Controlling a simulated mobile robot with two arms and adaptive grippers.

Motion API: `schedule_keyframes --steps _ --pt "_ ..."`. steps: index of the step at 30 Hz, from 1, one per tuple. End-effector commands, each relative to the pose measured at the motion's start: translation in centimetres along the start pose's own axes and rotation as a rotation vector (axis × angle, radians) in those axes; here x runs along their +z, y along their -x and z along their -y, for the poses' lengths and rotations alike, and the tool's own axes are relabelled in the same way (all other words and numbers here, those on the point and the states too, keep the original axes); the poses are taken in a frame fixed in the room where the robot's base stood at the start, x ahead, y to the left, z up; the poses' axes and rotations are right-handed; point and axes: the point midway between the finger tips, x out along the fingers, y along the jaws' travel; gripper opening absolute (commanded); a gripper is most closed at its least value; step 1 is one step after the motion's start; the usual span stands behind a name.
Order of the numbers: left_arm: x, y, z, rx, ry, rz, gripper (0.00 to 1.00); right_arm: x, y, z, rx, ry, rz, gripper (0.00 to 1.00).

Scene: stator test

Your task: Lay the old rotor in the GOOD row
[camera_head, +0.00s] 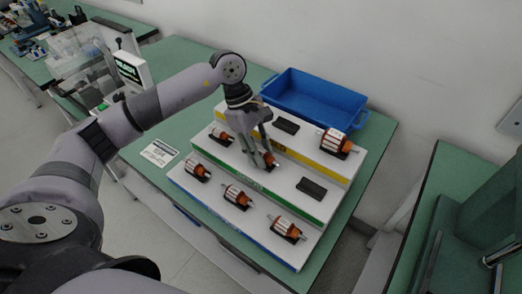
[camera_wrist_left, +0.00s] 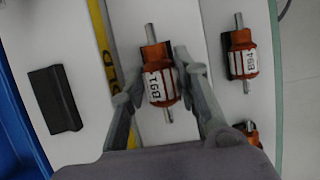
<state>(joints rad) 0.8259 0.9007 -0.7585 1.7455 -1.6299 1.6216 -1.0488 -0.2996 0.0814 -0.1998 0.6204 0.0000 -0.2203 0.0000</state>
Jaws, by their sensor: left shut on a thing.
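My left gripper (camera_head: 262,160) is shut on an orange-and-white rotor (camera_head: 269,159) over the middle, green-edged step of the white rack (camera_head: 262,180). In the left wrist view the held rotor (camera_wrist_left: 158,82) reads B91 and lies between the fingers (camera_wrist_left: 158,88), its shaft ends sticking out. I cannot tell whether it rests in a cradle or is just above. The middle step also holds a rotor (camera_head: 220,135) at left and an empty black cradle (camera_head: 311,188) at right. The word GOOD is not readable here. My right gripper is not in view.
The yellow-edged top step has an empty cradle (camera_head: 287,126) and a rotor (camera_head: 336,141). The blue-edged lowest step carries rotors (camera_head: 238,195), one reading B94 (camera_wrist_left: 242,58) in the wrist view. A blue bin (camera_head: 312,100) stands behind; a card (camera_head: 159,152) lies left.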

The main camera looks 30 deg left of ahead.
Motion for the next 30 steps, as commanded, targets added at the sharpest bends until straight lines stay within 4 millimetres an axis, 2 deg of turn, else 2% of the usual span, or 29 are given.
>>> schedule_keyframes --steps 7,8,17,26,30 --pt "0.03 0.06 -0.02 0.001 0.0 0.0 0.0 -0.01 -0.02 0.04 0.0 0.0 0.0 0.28" --pt "0.03 0.06 -0.02 0.001 0.0 0.0 0.31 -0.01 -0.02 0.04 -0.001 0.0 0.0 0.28" --pt "0.01 0.02 0.0 0.0 0.0 0.0 0.51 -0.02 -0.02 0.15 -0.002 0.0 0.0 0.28" --pt "-0.04 -0.02 0.03 -0.001 0.001 0.0 0.52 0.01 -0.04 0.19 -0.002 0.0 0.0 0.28" --pt "-0.04 0.92 -0.04 0.001 0.001 0.0 0.52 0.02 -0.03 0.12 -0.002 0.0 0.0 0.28"
